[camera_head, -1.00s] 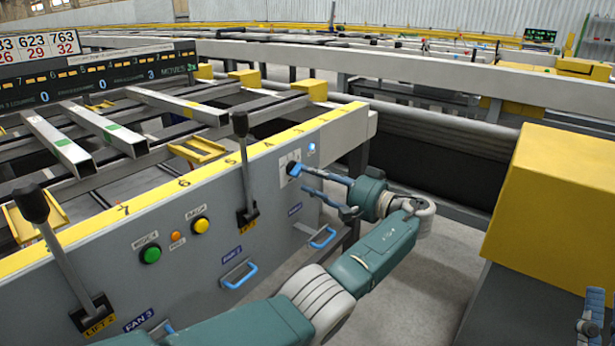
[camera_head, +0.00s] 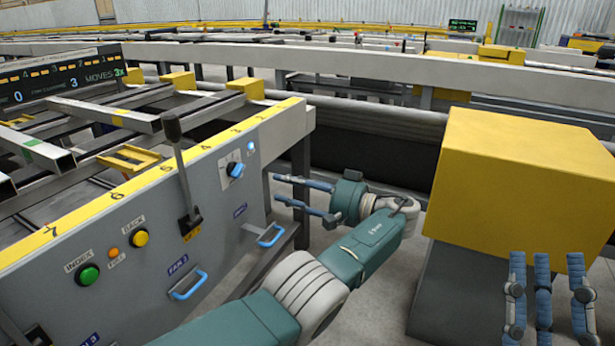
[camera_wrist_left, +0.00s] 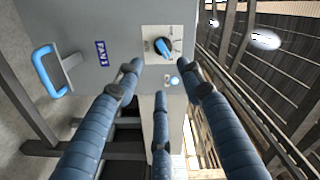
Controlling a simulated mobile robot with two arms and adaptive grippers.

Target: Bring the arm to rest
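My left arm (camera_head: 360,243) reaches in from the bottom of the head view. Its gripper (camera_head: 300,195) is open and empty, its blue fingers pointing left toward the grey control panel. The fingers are apart from the rotary knob (camera_head: 235,169) on the panel's right end. In the left wrist view the gripper (camera_wrist_left: 160,90) has its fingers spread, with the blue knob (camera_wrist_left: 164,47) beyond them. My right gripper (camera_head: 545,275) stands at the bottom right of the head view, fingers pointing up and spread, with nothing between them.
The grey panel (camera_head: 120,218) carries a lever (camera_head: 181,170), a green button (camera_head: 88,274), a yellow button (camera_head: 140,238) and blue drawer handles (camera_head: 270,236). A yellow box-shaped block (camera_head: 520,175) stands on a grey base at the right. Bare floor shows between panel and block.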

